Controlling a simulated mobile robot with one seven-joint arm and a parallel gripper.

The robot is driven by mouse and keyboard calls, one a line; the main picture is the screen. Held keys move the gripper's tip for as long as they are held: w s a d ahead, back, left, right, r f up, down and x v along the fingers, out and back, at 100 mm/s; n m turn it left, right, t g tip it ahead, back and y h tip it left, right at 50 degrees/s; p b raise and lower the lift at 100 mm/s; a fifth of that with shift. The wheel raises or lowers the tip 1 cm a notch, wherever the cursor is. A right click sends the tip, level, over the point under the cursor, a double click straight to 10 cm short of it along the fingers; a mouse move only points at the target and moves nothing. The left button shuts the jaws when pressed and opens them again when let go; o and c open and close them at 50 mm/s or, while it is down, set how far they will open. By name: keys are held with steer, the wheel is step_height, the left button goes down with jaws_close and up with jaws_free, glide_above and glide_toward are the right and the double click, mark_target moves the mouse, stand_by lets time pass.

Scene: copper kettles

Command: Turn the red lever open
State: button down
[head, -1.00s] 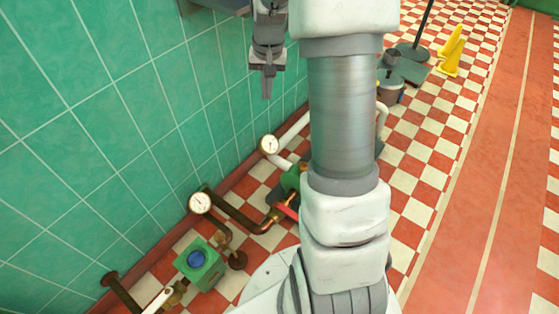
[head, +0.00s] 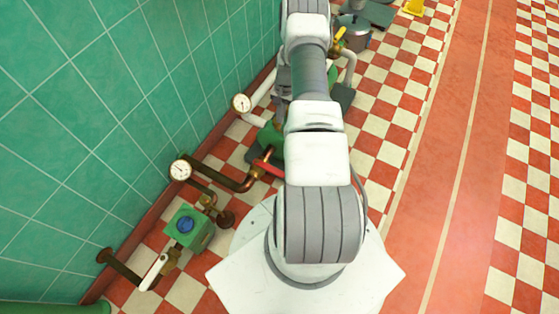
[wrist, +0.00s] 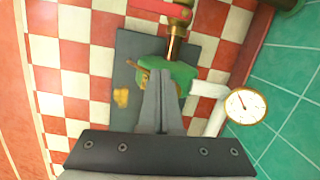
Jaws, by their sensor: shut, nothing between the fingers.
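The red lever (head: 268,168) sits on a copper pipe fitting low by the green wall, just left of my arm in the head view; my arm hides its right end. In the wrist view the red lever (wrist: 158,7) shows at the top edge, partly cut off, beside the brass fitting. My gripper (wrist: 161,78) is shut and empty, pointing down over the green pump body (wrist: 182,73). The lever lies beyond the fingertips, apart from them. In the head view my arm mostly hides the gripper.
Two white gauges (head: 241,103) (head: 180,170) stand on pipes along the wall. A green box with a blue knob (head: 188,228) and a white lever (head: 153,272) are nearer. A yellow lever (head: 340,35) is farther back. Checkered floor to the right is clear.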

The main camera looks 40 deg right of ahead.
mark_target(269, 168)
steer(key=s+a+f+b, duration=0.1)
steer(key=s+a+f, duration=0.2)
steer(key=f, duration=0.6)
steer(key=s+a+f+m+b, duration=0.1)
steer(key=s+a+f, duration=0.2)
steer(key=f, duration=0.6)
steer(key=shift+s+y+b, duration=0.3)
steer(key=shift+s+b, duration=0.05)
steer(key=shift+s, duration=0.15)
steer(key=shift+a+r+m, duration=0.1)
steer(key=shift+a+m, duration=0.05)
steer(key=shift+m, duration=0.15)
steer(key=shift+s, duration=0.15)
